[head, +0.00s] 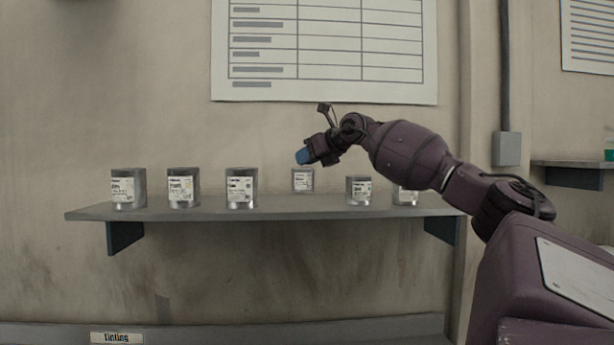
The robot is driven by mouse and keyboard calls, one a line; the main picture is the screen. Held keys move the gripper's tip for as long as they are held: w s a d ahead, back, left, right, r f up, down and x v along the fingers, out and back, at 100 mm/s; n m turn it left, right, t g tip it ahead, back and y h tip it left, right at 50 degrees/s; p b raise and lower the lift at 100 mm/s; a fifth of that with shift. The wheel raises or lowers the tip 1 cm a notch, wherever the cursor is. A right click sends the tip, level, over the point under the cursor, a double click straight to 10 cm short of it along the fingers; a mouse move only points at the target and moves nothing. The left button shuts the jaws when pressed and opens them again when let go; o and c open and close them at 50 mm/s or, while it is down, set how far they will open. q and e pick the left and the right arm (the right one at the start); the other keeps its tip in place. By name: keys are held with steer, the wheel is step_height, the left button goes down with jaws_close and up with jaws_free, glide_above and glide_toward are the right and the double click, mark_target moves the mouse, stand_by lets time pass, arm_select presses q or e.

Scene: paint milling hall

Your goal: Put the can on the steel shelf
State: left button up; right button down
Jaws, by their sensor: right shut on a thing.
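The steel shelf (270,208) runs along the wall with several silver cans with white labels on it. My right gripper (304,158) is shut on a small labelled can (303,182), its blue fingertips at the can's top. This can is upright over the back part of the shelf, in the gap between the third can from the left (241,188) and a shorter can (358,190). I cannot tell whether its base touches the shelf. My left gripper is not in view.
Two more cans stand at the left, one at the end (128,189) and one beside it (182,188). Another can (404,196) at the right is partly hidden by my forearm. A wall chart (325,50) hangs above. A second shelf (570,164) is at far right.

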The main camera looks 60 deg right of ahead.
mark_target(311, 170)
steer(key=shift+a+f, duration=0.1)
steer(key=shift+f, duration=0.35)
step_height(311, 170, down, 3)
steer(key=shift+r, duration=0.1)
steer(key=shift+f, duration=0.2)
steer(key=c, duration=1)
jaws_free()
